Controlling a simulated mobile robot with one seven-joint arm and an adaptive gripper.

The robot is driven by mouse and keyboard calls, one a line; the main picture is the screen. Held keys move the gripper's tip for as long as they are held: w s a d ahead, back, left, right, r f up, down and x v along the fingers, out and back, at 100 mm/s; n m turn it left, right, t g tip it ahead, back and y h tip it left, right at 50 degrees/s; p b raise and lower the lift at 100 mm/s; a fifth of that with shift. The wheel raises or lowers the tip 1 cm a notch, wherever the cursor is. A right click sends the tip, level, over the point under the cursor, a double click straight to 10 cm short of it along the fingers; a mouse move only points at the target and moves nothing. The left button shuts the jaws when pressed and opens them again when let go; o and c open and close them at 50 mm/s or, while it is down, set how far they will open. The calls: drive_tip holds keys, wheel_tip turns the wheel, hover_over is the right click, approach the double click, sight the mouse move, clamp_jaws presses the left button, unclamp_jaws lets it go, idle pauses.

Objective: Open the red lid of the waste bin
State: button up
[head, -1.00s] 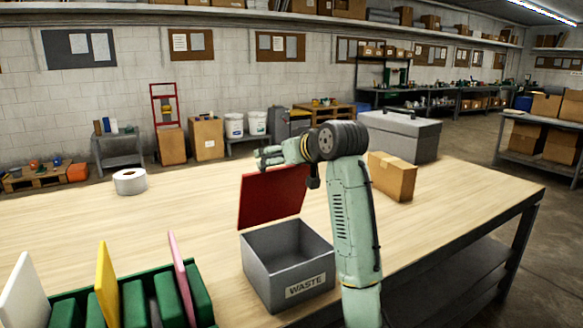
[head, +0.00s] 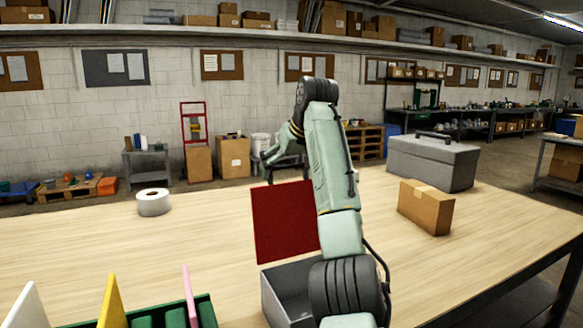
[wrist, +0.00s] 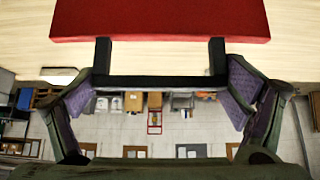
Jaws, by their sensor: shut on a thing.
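The grey waste bin (head: 272,300) stands on the workbench, low in the head view, partly hidden by my arm. Its red lid (head: 284,222) stands raised at the back of the bin, and part of the open inside shows. The lid also fills the top of the wrist view (wrist: 160,18). My gripper (head: 284,158) is behind the lid's upper edge in the head view. In the wrist view my gripper (wrist: 161,79) has its purple-padded fingers at the two ends of the lid's black handle (wrist: 160,82), shut on it.
A cardboard box (head: 426,208) and a grey toolbox (head: 432,160) stand to the right on the workbench (head: 190,240). A white tape roll (head: 153,203) lies at left. A green rack (head: 205,312) with coloured panels is at front left.

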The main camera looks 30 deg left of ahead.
idle(0.3)
drive_tip(key=o, duration=1.4)
drive_tip(key=shift+c, duration=0.2)
drive_tip(key=v, duration=1.2)
